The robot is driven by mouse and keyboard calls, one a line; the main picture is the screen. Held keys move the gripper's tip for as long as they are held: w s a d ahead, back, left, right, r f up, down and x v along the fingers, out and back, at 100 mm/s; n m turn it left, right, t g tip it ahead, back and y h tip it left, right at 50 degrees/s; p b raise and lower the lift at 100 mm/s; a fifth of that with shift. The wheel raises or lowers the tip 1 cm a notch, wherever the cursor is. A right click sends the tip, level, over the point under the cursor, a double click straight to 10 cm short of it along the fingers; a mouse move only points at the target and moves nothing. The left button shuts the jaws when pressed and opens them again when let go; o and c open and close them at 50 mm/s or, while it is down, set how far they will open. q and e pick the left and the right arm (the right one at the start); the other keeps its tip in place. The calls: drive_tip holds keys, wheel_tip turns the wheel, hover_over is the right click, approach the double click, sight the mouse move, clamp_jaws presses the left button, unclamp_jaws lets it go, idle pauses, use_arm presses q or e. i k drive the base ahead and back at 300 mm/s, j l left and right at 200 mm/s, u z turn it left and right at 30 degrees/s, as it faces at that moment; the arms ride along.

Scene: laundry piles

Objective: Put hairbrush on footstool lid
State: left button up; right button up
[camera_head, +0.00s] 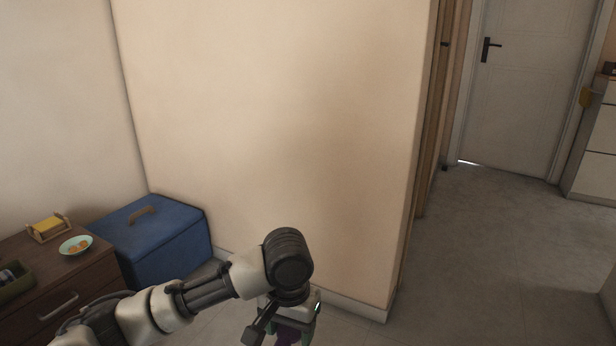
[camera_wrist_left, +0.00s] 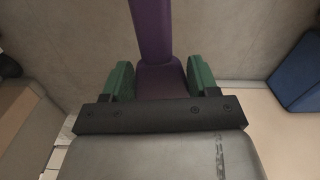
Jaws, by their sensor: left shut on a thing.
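My left gripper (camera_head: 290,322) hangs low in the head view, to the right of the blue footstool and apart from it. In the left wrist view its green fingers (camera_wrist_left: 160,80) are shut on a purple thing, which I take to be the hairbrush (camera_wrist_left: 150,28). Only a sliver of purple shows below the gripper in the head view; the far end is cut off in the wrist view. The footstool is a blue box with a flat blue lid (camera_head: 170,216). It also shows in part at the right of the wrist view (camera_wrist_left: 298,78). My right gripper is not in view.
A brown curved piece (camera_head: 143,211) lies on the lid's back part. A dark wooden cabinet (camera_head: 85,285) stands left of the footstool, with a small bowl (camera_head: 76,245) and a yellow item (camera_head: 47,228) on top. A beige wall (camera_head: 270,120) rises behind. Open floor (camera_head: 470,260) lies right.

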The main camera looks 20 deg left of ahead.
sight(159, 226)
drive_tip(key=i+j+u, duration=0.2)
drive_tip(key=i+u, duration=0.15)
drive_tip(key=i, duration=0.4)
drive_tip(key=i+u, duration=0.4)
drive_tip(key=i, duration=0.3)
drive_tip(key=i+j, duration=0.15)
drive_tip(key=j, duration=0.2)
drive_tip(key=i+j, duration=0.1)
drive_tip(key=j, duration=0.25)
drive_tip(key=i+j+z, duration=0.1)
drive_tip(key=j, duration=0.2)
drive_tip(key=i+j, duration=0.15)
drive_tip(key=j, duration=0.2)
drive_tip(key=i+j, duration=0.15)
drive_tip(key=j, duration=0.2)
drive_tip(key=i+j+z, duration=0.1)
drive_tip(key=j, duration=0.25)
drive_tip(key=j+z, duration=0.15)
drive_tip(key=j, duration=0.3)
